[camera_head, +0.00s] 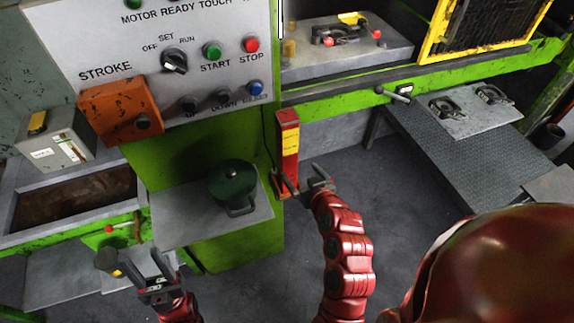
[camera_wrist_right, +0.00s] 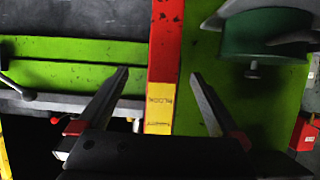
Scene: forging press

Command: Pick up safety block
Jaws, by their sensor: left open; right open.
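The safety block is a tall red post with a yellow label (camera_head: 287,138), standing upright against the green press side in the head view. It also shows in the right wrist view (camera_wrist_right: 165,50), in line with the gap between my fingers. My right gripper (camera_head: 302,184) is open by the lower end of the block; its fingertips (camera_wrist_right: 160,75) lie to either side of the block in the picture. Whether they reach around it I cannot tell. My left gripper (camera_head: 155,268) is open and empty at the lower left, away from the block.
A dark green lidded pot (camera_head: 232,184) stands on a grey shelf (camera_head: 172,222) left of the block. The control panel (camera_head: 165,25) with buttons is above. A metal plate with clamps (camera_head: 468,110) and a dark step (camera_head: 455,150) are right. Open floor (camera_head: 400,215) lies between.

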